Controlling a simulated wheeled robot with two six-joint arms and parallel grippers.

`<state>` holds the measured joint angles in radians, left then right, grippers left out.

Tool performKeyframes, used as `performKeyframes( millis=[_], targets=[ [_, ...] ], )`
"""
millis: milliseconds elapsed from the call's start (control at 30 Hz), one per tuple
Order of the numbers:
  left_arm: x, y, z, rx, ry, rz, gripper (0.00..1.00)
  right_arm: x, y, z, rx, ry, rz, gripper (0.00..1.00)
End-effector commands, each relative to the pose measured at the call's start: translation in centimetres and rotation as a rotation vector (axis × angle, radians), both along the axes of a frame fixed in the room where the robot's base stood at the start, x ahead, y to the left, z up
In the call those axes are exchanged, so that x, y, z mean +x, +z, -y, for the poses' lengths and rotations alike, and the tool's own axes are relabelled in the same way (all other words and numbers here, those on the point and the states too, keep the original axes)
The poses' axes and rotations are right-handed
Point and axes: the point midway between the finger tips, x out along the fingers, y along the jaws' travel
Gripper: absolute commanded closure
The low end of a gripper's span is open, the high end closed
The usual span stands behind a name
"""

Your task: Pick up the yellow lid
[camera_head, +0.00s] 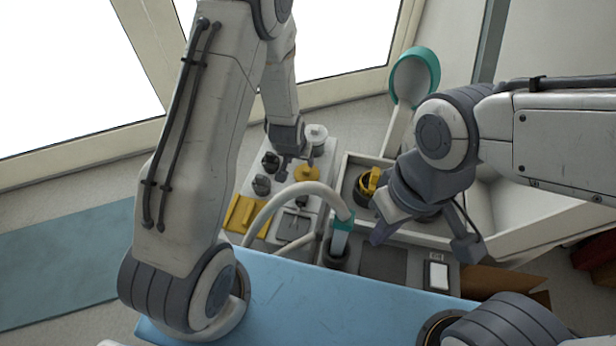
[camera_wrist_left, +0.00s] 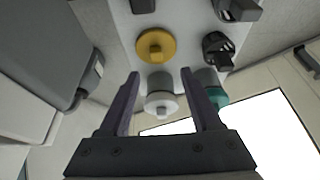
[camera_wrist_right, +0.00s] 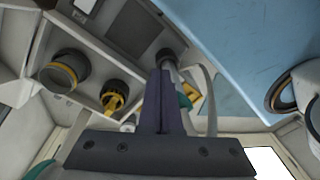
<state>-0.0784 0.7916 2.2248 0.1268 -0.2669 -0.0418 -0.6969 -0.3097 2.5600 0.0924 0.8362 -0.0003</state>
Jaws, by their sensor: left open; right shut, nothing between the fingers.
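The yellow lid (camera_head: 307,174) is a round disc with a raised knob, lying on a light grey top. It also shows whole in the left wrist view (camera_wrist_left: 156,46). My left gripper (camera_head: 295,162) is just above this top, close to the lid. In the left wrist view my left gripper (camera_wrist_left: 160,73) is open and empty; the yellow lid is beyond the fingertips. A white round knobbed part (camera_wrist_left: 161,102) shows between its fingers. My right gripper (camera_wrist_right: 163,78) is shut and empty, above the tray area, well right of the lid.
Black knobbed parts (camera_head: 270,161) stand left of the lid, and yellow pieces (camera_head: 243,214) lie nearer. A curved pale hose (camera_head: 285,188) arches in front. A white tray (camera_head: 345,180) holds a black-and-yellow part (camera_head: 369,183). A blue surface (camera_head: 300,300) is clear in front.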

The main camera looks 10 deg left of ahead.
Motion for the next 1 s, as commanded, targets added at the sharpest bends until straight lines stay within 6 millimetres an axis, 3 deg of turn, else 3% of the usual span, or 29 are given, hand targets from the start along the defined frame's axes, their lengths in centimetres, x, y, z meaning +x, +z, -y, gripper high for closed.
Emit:
performKeyframes(
  millis=[300, 533, 800, 1000],
  targets=[
    [1.9, -4.4, 0.7, 0.000, -0.009, 0.002, 0.35, 0.0, -2.5, 0.0, 0.001, 0.000, 0.001, 1.00],
    [2.6, -5.8, 0.7, 0.000, -0.008, 0.002, 0.35, 0.0, -3.5, 0.0, 0.000, 0.000, 0.000, 1.00],
    [4.1, -9.4, 0.8, 0.000, -0.005, 0.001, 0.35, 0.0, -6.3, 0.0, 0.000, 0.000, 0.000, 1.00],
    [4.3, -9.5, 0.8, -0.001, -0.005, 0.002, 0.35, 0.0, -6.2, 0.0, 0.000, 0.000, 0.000, 1.00]
  ],
)
